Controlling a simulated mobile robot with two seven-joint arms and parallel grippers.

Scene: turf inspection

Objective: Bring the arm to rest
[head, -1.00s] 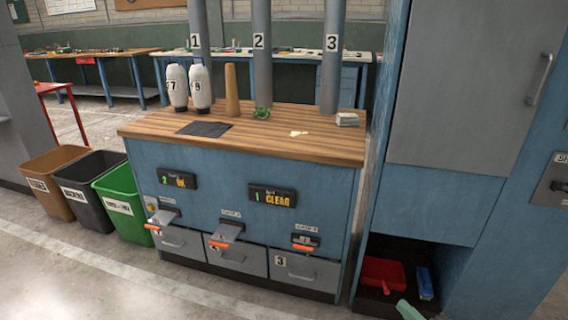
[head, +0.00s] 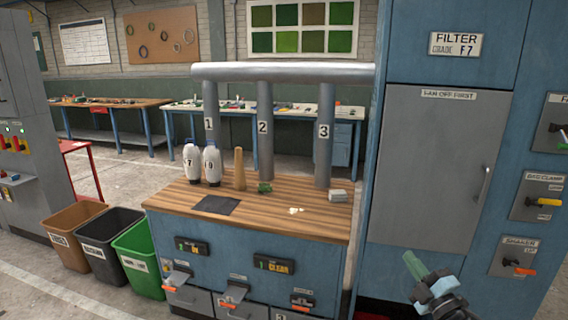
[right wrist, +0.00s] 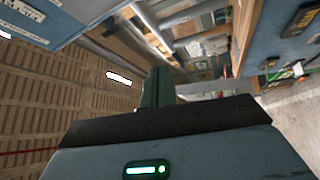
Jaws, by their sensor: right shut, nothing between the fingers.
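My right gripper (head: 413,262) shows at the lower right of the head view, in front of the blue and grey filter cabinet. Its green fingers are together with nothing between them, and they point up and to the left. In the right wrist view the fingers (right wrist: 157,92) stick up past the dark edge of the gripper body, also empty. The gripper is apart from the cabinet door and the workbench as far as I can see. My left gripper is not in view.
A wood-topped blue workbench (head: 270,207) stands left of the filter cabinet (head: 428,165). Switch panels (head: 538,195) are at right.

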